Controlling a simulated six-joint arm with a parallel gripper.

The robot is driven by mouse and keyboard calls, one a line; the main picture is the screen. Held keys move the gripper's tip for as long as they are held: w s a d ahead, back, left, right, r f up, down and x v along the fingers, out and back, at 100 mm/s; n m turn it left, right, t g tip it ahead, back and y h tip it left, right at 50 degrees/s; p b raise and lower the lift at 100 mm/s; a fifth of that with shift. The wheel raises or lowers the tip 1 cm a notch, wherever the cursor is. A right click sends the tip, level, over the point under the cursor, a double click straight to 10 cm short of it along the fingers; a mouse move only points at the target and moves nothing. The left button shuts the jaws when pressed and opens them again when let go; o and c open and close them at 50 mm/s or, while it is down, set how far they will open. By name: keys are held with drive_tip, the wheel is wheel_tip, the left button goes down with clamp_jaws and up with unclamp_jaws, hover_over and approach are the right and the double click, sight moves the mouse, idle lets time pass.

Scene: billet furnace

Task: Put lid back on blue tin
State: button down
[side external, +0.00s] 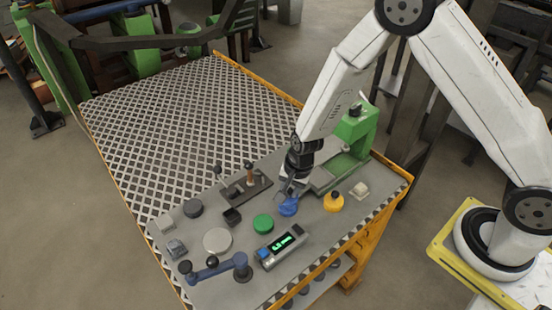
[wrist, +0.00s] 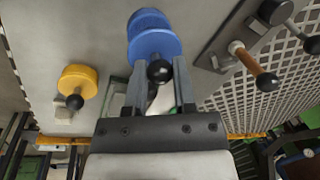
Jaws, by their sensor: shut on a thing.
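The blue lid (wrist: 155,45) is a flat disc with a black ball knob (wrist: 159,71). My gripper (wrist: 159,67) has its two fingers on either side of this knob and is shut on the lid. The blue tin (wrist: 148,20) shows in the wrist view just beyond the lid, its far part sticking out past the lid's edge. In the side view the tin and lid appear as one blue shape (side external: 289,207) below my gripper (side external: 288,190). I cannot tell whether the lid touches the tin; the tin's mouth is hidden.
A yellow tin with a black knob (side external: 333,202) stands to the right, a green round thing (side external: 263,222) to the left. A display box (side external: 280,248) lies in front. A dark plate with upright levers (side external: 245,185) is behind left, a green machine (side external: 352,140) behind right.

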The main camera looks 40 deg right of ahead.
drive_tip(key=shift+f, duration=1.35)
drive_tip(key=shift+f, duration=0.2)
idle(1.3)
drive_tip(key=shift+c, duration=1.8)
unclamp_jaws()
drive_tip(key=shift+o, duration=0.2)
drive_tip(key=o, duration=0.3)
drive_tip(key=shift+r, duration=0.2)
drive_tip(key=shift+r, duration=3.3)
